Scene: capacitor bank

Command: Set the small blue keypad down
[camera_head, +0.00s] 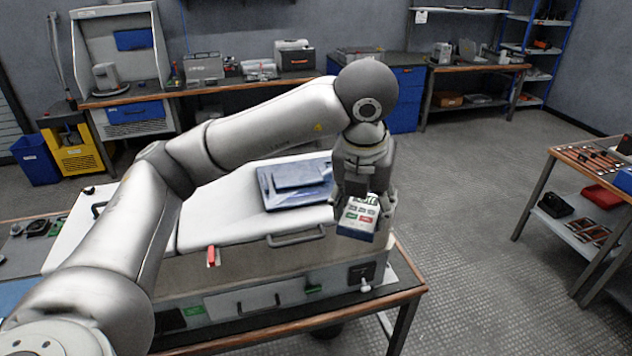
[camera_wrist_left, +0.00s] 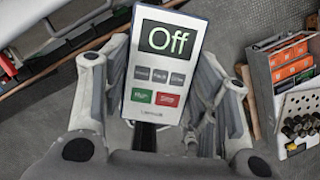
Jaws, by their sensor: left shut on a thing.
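The small blue keypad (camera_head: 358,217) has a pale face with grey, green and red buttons and blue sides. In the left wrist view the keypad (camera_wrist_left: 161,68) shows a dark screen reading "Off". My left gripper (camera_head: 364,197) points down and is shut on the keypad, with a finger on each side of it. In the head view the keypad hangs in front of the right end of a large white cabinet (camera_head: 230,214). Any contact below the keypad cannot be told. My right gripper is not in view.
Blue folders or panels (camera_head: 295,182) lie on the cabinet top. The wooden-edged table (camera_head: 417,291) carries the cabinet and has little bare room at its right end. Another table (camera_head: 567,153) with tools stands at the right. Open floor lies between them.

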